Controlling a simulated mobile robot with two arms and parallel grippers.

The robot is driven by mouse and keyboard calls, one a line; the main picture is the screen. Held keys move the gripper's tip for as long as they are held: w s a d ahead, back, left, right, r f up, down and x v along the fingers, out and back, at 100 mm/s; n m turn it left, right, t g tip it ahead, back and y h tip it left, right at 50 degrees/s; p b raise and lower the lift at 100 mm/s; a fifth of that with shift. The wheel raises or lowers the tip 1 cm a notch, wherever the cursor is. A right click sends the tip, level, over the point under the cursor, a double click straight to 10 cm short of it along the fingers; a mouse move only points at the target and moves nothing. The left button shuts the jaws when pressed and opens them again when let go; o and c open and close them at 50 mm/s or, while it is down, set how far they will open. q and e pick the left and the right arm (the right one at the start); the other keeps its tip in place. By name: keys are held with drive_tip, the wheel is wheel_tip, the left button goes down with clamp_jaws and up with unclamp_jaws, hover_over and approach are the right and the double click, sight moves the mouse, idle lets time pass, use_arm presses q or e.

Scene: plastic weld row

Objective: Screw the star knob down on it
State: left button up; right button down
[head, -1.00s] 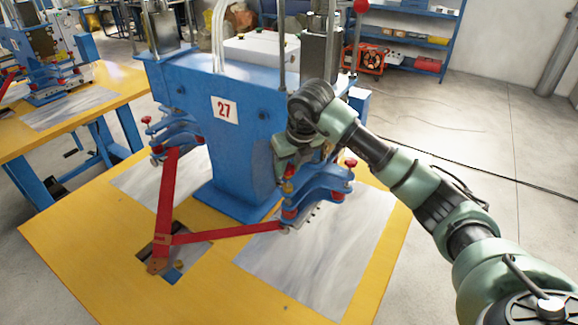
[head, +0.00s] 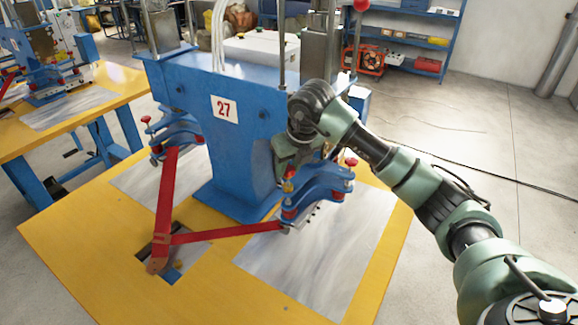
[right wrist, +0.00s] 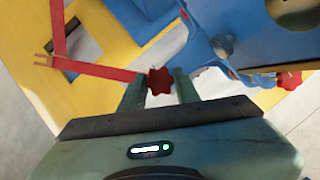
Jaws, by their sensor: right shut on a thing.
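My right gripper (head: 289,168) is at the blue clamp (head: 318,197) on the right side of the blue machine. In the right wrist view, a red star knob (right wrist: 159,80) sits between the two fingertips (right wrist: 159,84), and the gripper is shut on it. In the head view the gripper largely hides this knob. The knob's thread and its seat are hidden in both views. My left gripper is in neither view.
A second red star knob (head: 351,162) stands at the clamp's right end; it also shows in the wrist view (right wrist: 289,80). Red linkage bars (head: 222,235) cross the yellow table (head: 95,245). The blue machine body (head: 235,150) stands close behind the gripper.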

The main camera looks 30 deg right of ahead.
drive_tip(key=shift+f+b, duration=0.3)
drive_tip(key=shift+f, duration=0.15)
idle(0.7)
drive_tip(key=shift+f+b, duration=0.4)
drive_tip(key=shift+b, duration=0.1)
drive_tip(key=shift+f+b, duration=0.4)
drive_tip(key=shift+b, duration=0.1)
idle(0.9)
